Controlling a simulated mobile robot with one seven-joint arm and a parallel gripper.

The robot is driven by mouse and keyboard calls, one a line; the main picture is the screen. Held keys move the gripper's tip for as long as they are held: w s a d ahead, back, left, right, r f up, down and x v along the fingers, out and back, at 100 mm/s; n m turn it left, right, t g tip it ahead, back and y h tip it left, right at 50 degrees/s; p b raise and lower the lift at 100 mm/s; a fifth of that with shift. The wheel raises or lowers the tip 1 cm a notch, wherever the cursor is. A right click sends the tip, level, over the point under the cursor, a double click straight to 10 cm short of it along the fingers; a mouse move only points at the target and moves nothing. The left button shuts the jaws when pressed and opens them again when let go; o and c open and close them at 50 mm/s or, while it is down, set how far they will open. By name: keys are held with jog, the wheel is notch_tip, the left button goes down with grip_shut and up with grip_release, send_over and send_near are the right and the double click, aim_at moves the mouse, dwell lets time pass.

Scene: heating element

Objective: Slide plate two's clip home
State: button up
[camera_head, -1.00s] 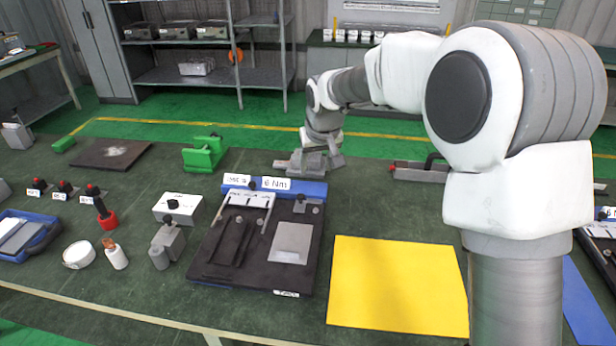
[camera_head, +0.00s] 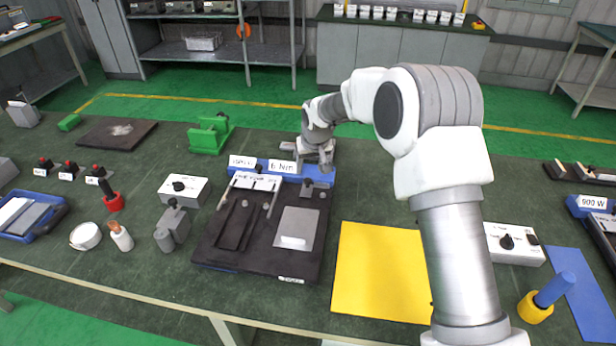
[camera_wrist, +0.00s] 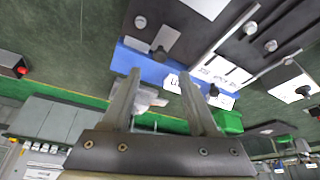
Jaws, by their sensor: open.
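A black fixture plate (camera_head: 222,255) lies on the bench in the head view, with a blue bar (camera_head: 262,166) along its back edge. White labels on the bar include one reading 6 Nm (camera_head: 283,166). A small grey clip-like block (camera_head: 307,187) with a knob sits near the bar's right end; it shows in the wrist view (camera_wrist: 166,38). A light grey plate (camera_head: 297,227) lies on the fixture's right half. My gripper (camera_head: 326,165) is above the bar's right end. In the wrist view my gripper (camera_wrist: 160,82) is open, its fingers apart with nothing gripped.
A green block (camera_head: 209,134) stands behind left. A white box with a black knob (camera_head: 183,188) and a grey clamp (camera_head: 172,228) stand left of the fixture. A yellow sheet (camera_head: 383,272) lies flat to the right. Another blue-barred fixture (camera_head: 590,205) stands at far right.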

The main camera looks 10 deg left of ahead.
aim_at(308, 180)
jog(key=x, duration=0.7)
jog(key=shift+w+f, duration=0.1)
jog(key=shift+f, duration=0.1)
jog(key=shift+c, duration=0.3)
grip_shut()
dwell(0.9)
